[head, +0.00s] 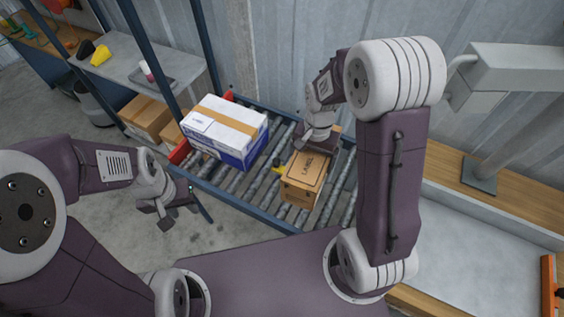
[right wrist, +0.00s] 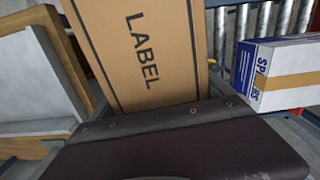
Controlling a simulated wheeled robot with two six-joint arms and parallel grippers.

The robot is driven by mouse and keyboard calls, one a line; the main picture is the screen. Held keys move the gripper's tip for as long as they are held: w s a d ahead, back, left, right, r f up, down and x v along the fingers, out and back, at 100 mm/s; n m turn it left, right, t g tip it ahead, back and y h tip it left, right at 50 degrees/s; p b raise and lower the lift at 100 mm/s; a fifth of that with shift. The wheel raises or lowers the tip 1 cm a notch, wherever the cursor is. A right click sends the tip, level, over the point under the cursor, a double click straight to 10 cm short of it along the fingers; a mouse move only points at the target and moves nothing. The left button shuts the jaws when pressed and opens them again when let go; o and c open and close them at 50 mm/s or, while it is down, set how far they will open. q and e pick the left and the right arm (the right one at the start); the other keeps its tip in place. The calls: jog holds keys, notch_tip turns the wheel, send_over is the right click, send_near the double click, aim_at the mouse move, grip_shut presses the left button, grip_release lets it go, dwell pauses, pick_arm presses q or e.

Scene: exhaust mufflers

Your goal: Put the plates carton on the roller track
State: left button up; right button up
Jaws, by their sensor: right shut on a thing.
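A brown carton marked LABEL (head: 306,177) is over the roller track (head: 240,182); I cannot read the word plates on it. It also shows close up in the right wrist view (right wrist: 150,50). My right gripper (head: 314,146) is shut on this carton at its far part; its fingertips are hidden. I cannot tell whether the carton's underside touches the rollers. My left gripper (head: 178,208) is open and empty, in front of the track at the left.
A blue and white carton with brown tape (head: 225,128) stands on the track, left of the brown carton; it also shows in the right wrist view (right wrist: 285,75). A grey shelf table (head: 140,62) with brown boxes (head: 147,115) below is at back left. A pale bench (head: 475,225) is at right.

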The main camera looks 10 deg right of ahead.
jog(key=m, duration=0.2)
jog(key=w+m, duration=0.1)
jog(key=shift+w+d+m+b, duration=0.1)
jog(key=shift+d+m+b, duration=0.2)
jog(key=shift+b, duration=0.1)
jog(key=m+b, duration=0.1)
jog(key=m, duration=0.1)
jog(key=w+d+f+m, duration=0.1)
jog(key=m, duration=0.1)
jog(key=w+d+m+b, duration=0.1)
jog(key=m, duration=0.1)
jog(key=shift+w+d+f+b, duration=0.1)
jog(key=shift+d+f+b, duration=0.15)
jog(key=shift+f+b, duration=0.15)
jog(key=d+f+m+b, duration=0.1)
jog(key=m, duration=0.1)
jog(key=w+d+f+m+b, duration=0.1)
jog(key=d+m+b, duration=0.1)
jog(key=w+d+f+m+b, duration=0.1)
jog(key=d+f+m, duration=0.1)
jog(key=d+f+m+b, duration=0.3)
jog(key=d+f+b, duration=0.3)
jog(key=d, duration=0.2)
jog(key=shift+s+d+f, duration=0.2)
jog(key=shift+s+d, duration=0.05)
jog(key=shift+d, duration=0.1)
jog(key=shift+f, duration=0.15)
